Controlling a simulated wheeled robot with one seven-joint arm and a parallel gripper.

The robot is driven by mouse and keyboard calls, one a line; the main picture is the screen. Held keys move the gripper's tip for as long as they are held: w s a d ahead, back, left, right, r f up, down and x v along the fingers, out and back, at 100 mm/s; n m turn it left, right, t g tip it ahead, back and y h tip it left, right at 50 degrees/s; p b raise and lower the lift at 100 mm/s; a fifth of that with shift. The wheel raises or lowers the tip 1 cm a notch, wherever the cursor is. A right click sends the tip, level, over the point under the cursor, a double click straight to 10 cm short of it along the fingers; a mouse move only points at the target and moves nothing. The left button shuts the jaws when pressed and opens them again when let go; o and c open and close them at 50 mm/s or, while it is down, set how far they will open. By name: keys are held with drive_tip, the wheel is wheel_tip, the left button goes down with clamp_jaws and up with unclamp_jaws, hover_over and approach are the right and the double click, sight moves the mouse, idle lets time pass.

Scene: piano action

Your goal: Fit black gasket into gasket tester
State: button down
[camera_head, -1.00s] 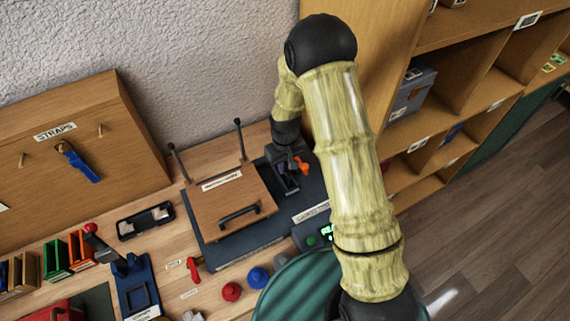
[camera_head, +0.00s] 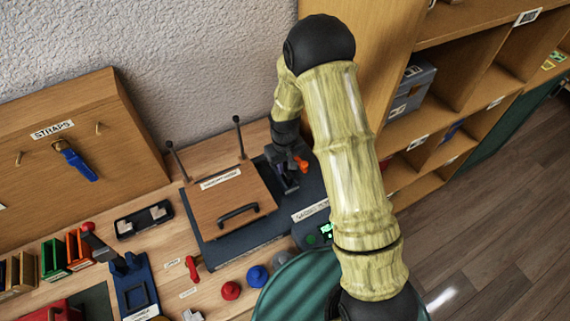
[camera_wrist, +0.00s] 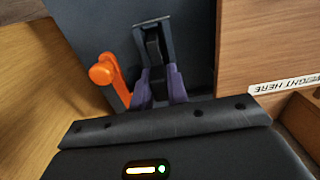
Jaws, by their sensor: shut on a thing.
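My gripper (camera_wrist: 160,88) points down at the dark board (camera_head: 312,185), to the right of a wooden lid (camera_head: 230,203). In the wrist view its purple-grey fingers are close together on a dark, narrow piece (camera_wrist: 154,45). I cannot tell whether this piece is the black gasket, and no gasket stands out clearly elsewhere. An orange lever with a round knob (camera_wrist: 103,73) is just left of the fingers in the wrist view; in the head view the orange part (camera_head: 302,164) is right of the gripper. A tester control box with a green display (camera_head: 322,236) stands at the board's front.
The lid has a black handle (camera_head: 239,215) and two upright rods behind it. Red and blue knobs (camera_head: 258,276) stand in front. A straps board (camera_head: 70,160) is at left, and shelves (camera_head: 480,75) are at right. A green round top (camera_head: 300,290) is in the foreground.

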idle(0.4)
drive_tip(key=c, duration=1.1)
unclamp_jaws()
drive_tip(key=shift+f, duration=0.1)
drive_tip(key=shift+o, duration=0.2)
drive_tip(key=shift+w+r+p, duration=0.1)
drive_tip(key=shift+r+p, duration=2.55)
drive_tip(key=shift+r, duration=1.15)
